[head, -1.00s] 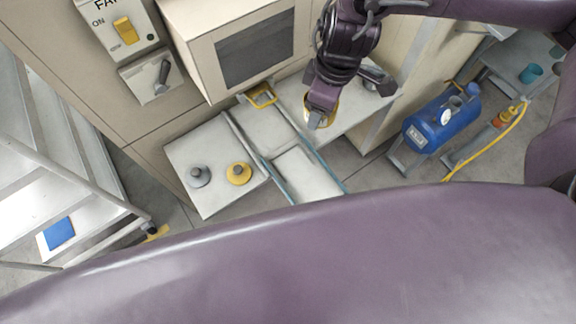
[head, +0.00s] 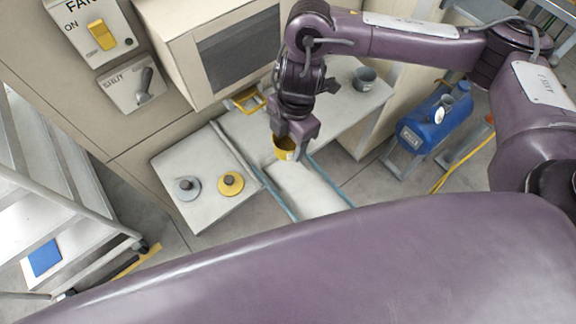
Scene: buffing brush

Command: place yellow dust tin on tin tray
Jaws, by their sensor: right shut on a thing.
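The yellow dust tin (head: 284,152) is in my right gripper (head: 296,134), which comes down from above and is shut on its rim. The tin looks open-topped, with a pale patch on its side. It hangs over the far end of a pale panel with blue side rails (head: 308,192), which looks like the tin tray, though I cannot be sure. I cannot tell whether the tin touches anything below. My left gripper is out of view.
A grey tin (head: 365,78) stands on the bench at right. A grey lid (head: 187,188) and a yellow lid (head: 231,184) lie on the white top at left. A beige cabinet (head: 235,50) rises behind. A blue tank (head: 436,118) stands right.

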